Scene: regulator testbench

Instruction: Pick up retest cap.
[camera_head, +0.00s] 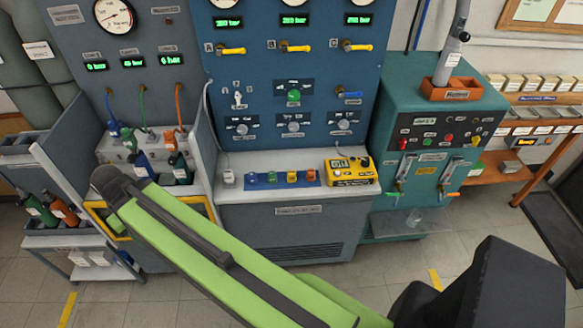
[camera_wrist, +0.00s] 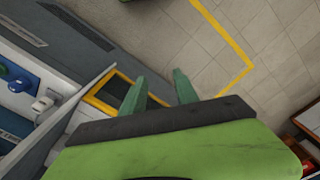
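No label that reads "retest cap" can be made out.
A yellow tester (camera_head: 352,172) stands right of the caps. A blue gauge panel (camera_head: 290,95) rises behind them. My green arm crosses in front of the bench. A teal station (camera_head: 421,130) stands right, a bottle cart (camera_head: 65,218) left. The tiled floor (camera_wrist: 215,50) looks clear.

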